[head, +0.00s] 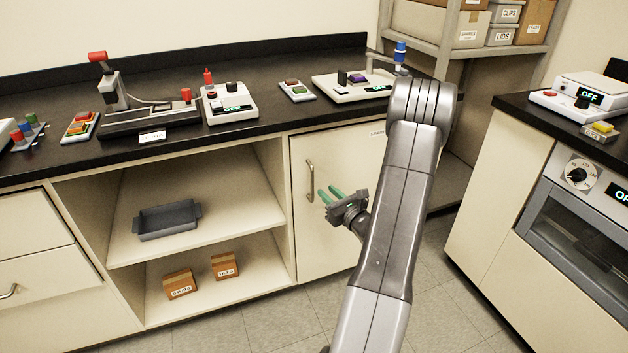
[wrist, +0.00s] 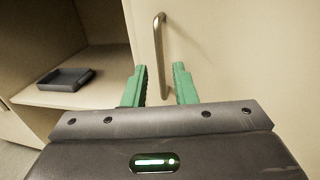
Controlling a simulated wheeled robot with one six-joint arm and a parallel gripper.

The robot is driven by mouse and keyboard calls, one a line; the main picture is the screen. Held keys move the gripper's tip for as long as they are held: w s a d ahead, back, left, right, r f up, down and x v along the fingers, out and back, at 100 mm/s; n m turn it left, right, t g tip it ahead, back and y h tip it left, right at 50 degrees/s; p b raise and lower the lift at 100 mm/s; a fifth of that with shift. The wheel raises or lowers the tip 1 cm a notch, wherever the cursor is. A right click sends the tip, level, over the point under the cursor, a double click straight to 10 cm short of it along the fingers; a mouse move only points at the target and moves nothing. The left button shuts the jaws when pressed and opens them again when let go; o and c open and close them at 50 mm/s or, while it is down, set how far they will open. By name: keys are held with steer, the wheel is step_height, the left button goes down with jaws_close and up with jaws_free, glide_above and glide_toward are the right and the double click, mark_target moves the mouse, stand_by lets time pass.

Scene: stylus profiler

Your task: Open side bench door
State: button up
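The side bench door (head: 345,190) is a cream panel under the black counter, right of the open shelves, and it is shut. Its vertical metal handle (head: 310,181) is near the door's left edge. My gripper (head: 328,193) has green fingers pointing toward the door, just right of the handle in the head view. In the wrist view the fingers of my gripper (wrist: 160,80) are apart with nothing held. The handle (wrist: 160,55) shows there ahead, between the fingers; its lower end reaches the gap. I cannot tell whether it is touched. The door (wrist: 230,45) fills the wrist view's right.
Open shelves left of the door hold a grey tray (head: 166,221) and two small boxes (head: 180,284). The black counter (head: 270,127) above carries several instruments. A second bench (head: 497,190) stands at the right. Grey floor (head: 440,270) is clear before the door.

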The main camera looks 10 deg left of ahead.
mark_target(313, 179)
steer(key=x, duration=0.9)
steer(key=shift+a, duration=0.2)
jaws_close()
